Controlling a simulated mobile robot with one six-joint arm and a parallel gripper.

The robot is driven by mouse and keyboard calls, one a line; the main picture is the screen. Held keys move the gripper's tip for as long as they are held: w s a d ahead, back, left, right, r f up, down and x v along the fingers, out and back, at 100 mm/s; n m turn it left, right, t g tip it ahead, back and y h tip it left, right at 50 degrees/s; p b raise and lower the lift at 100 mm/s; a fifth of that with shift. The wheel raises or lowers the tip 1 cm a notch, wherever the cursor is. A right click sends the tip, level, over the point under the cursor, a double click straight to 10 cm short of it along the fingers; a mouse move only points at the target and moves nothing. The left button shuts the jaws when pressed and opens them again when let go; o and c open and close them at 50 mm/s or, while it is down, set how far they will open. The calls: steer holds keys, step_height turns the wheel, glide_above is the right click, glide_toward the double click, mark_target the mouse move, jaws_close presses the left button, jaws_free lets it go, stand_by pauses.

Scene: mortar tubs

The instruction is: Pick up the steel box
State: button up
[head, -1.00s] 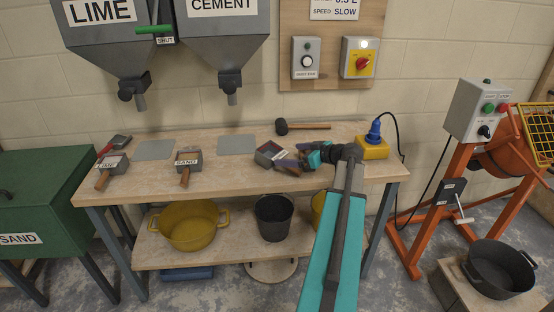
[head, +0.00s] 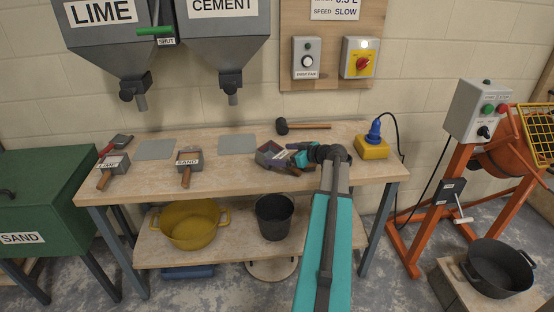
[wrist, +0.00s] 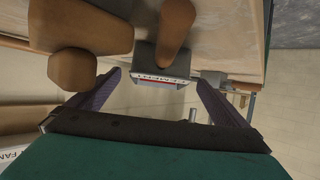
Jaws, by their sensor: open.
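In the wrist view the box (wrist: 146,57) bears a CEMENT label and a brown wooden handle (wrist: 174,30). My gripper (head: 290,159) is at the box's right side and covers part of it in the head view. In the wrist view my gripper (wrist: 160,77) is open, with its two dark fingers spread and the box ahead between their tips. I cannot tell whether a finger touches it. Two similar boxes, LIME (head: 115,162) and SAND (head: 189,158), lie further left.
A mallet (head: 305,126) lies behind the box. A yellow socket block (head: 371,149) with a blue plug stands to the right. Grey plates (head: 237,144) lie flat on the bench. Hoppers (head: 222,50) hang above. Large brown shapes (wrist: 90,28) fill the wrist view's upper left.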

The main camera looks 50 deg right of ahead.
mark_target(280, 155)
steer(key=shift+w+f, duration=0.2)
steer(key=shift+w, duration=0.3)
steer(key=c, duration=1.4)
steer(key=shift+r, duration=0.2)
steer(key=shift+r+b, duration=0.55)
steer(key=shift+r, duration=1)
steer(key=s+a+b, duration=0.1)
steer(key=s+a, duration=0.2)
steer(key=s, duration=0.1)
steer(key=s+a+r+b, duration=0.1)
steer(key=s+a, duration=0.2)
steer(key=s, duration=0.1)
steer(key=s+a+b, duration=0.1)
steer(key=s+a, duration=0.2)
steer(key=s, duration=0.2)
steer(key=shift+a+r, duration=0.3)
steer(key=shift+a, duration=0.05)
steer(key=shift+w, duration=0.1)
